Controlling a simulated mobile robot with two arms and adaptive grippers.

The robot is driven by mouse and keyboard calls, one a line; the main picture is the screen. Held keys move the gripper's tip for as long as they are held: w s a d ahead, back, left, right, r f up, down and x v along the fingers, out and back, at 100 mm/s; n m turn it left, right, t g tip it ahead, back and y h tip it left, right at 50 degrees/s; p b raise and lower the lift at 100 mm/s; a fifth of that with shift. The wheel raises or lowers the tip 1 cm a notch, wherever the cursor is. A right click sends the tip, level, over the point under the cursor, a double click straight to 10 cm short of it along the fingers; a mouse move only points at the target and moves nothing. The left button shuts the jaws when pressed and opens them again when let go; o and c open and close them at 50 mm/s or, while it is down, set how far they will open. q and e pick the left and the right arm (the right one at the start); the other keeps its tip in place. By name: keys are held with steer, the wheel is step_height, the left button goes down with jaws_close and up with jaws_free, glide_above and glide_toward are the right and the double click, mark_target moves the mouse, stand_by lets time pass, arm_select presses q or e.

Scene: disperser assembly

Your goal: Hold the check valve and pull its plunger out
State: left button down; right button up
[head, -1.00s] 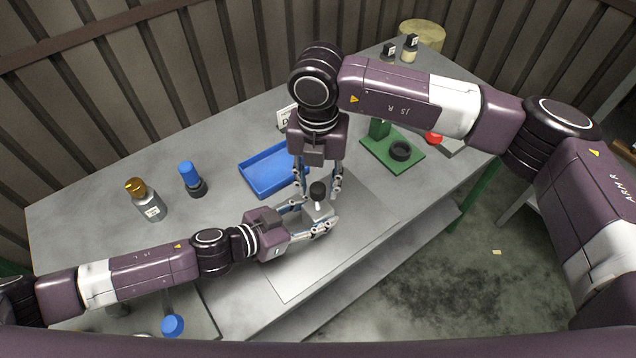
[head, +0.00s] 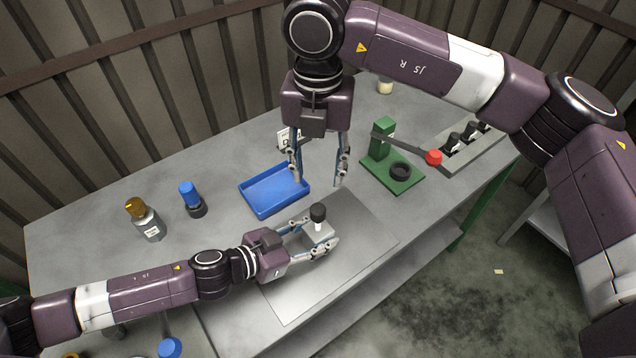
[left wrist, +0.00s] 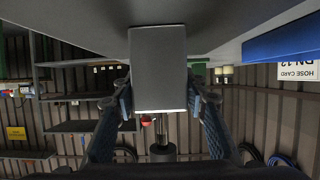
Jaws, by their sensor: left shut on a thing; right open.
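The check valve (head: 322,236) is a grey block, upright just above or on the pale mat. Its plunger (head: 318,212) has a black cap on a short pale stem and sticks up from the block's top. My left gripper (head: 322,247) is shut on the block from the left. In the left wrist view the block (left wrist: 158,70) sits between both fingers, with the plunger's dark cap (left wrist: 162,152) beyond it. My right gripper (head: 318,170) points down, open and empty, above and apart from the cap. How far the plunger stands out is hard to tell.
A blue tray (head: 258,207) lies behind the valve. A green press (head: 392,180) with a red-knobbed lever stands to the right. An amber-capped bottle (head: 148,224) and a blue-topped bottle (head: 190,196) stand left. The pale mat (head: 350,262) is mostly clear.

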stand_by(0.4)
arm_select(q)
steer(key=c, duration=1.1)
jaws_free()
steer(key=shift+a, duration=0.1)
